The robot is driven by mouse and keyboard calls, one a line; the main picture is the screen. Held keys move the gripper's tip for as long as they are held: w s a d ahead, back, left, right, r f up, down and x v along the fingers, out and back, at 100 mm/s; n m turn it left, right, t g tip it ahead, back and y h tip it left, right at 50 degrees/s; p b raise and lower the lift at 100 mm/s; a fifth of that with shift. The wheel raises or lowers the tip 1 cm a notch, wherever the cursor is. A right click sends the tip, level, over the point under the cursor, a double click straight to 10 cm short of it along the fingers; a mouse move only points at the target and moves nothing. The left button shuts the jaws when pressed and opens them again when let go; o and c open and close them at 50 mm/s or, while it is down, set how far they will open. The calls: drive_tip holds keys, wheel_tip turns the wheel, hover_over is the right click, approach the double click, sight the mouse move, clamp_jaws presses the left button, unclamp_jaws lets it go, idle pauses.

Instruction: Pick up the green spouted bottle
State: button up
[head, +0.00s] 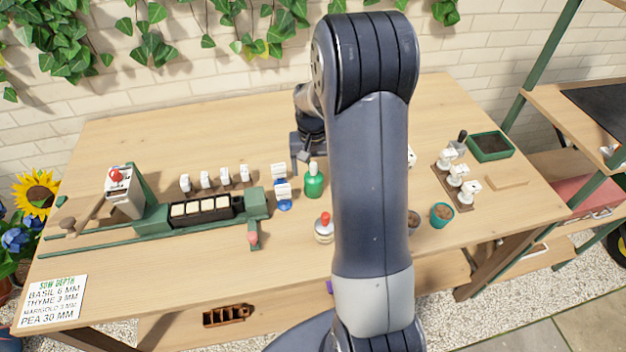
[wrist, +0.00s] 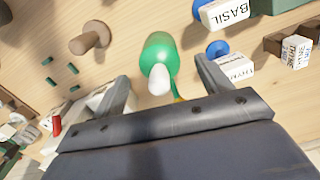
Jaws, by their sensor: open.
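The green spouted bottle (head: 314,183) stands upright on the table in the head view, left of my arm. In the wrist view its green body (wrist: 160,48) and white spout (wrist: 158,82) show between the two fingers of my gripper (wrist: 160,74). The gripper is open, with a finger to each side of the bottle and a gap on both sides. In the head view my gripper (head: 306,153) is close behind and above the bottle. I cannot tell the exact height of the fingertips against the spout.
White labelled blocks with blue bases (head: 283,195) stand just left of the bottle; a BASIL label (wrist: 228,12) shows in the wrist view. A white jar with a red top (head: 324,228) is in front. A wooden knob (wrist: 88,40) is nearby. A green seeding rig (head: 190,214) fills the left.

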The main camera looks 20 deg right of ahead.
wheel_tip(320, 180, down, 2)
drive_tip(key=c, duration=1.2)
